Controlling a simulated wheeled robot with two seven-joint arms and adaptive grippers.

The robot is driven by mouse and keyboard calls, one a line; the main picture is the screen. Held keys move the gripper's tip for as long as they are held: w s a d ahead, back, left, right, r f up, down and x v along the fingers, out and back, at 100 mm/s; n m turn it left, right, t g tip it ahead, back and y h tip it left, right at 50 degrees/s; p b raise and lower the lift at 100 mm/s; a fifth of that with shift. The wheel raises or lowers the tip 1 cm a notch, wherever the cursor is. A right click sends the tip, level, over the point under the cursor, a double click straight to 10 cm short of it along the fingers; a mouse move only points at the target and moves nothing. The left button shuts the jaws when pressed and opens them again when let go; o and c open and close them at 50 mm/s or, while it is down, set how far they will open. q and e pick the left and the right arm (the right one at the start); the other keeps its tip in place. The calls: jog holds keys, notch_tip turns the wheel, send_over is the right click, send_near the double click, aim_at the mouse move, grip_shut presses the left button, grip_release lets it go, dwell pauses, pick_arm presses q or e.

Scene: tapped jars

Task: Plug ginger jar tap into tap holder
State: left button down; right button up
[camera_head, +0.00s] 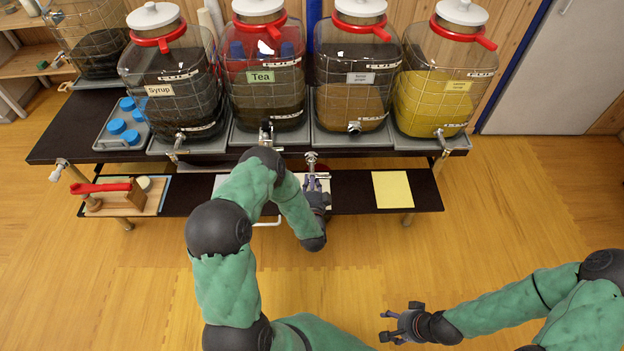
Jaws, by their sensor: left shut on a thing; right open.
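The third jar (357,75) holds a brown filling; its small white label is too small to read surely, and ginger is only likely. A short metal fitting (354,127), seemingly the tap holder, shows low on its front with no long tap on it. My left gripper (315,183) is shut on a silver tap (311,160), in front of the shelf and lower left of that fitting. The tap is apart from the fitting; the fingers partly hide its lower end. My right gripper (393,327) is open and empty over the floor at the lower right.
The syrup jar (177,85), tea jar (264,80) and a yellow-filled jar (442,85) stand in the same row. A yellow sheet (392,190) lies on the lower shelf (350,190). A tray (108,143) with blue-capped items and a wooden board (150,203) are at the left.

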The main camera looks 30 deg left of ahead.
pick_arm(q)
jog(key=shift+r, duration=0.1)
jog(key=c, duration=0.6)
grip_release()
jog(key=shift+w+a, duration=0.1)
jog(key=shift+c, duration=1)
jog(key=shift+v, duration=1.35)
jog(key=shift+x, duration=1.3)
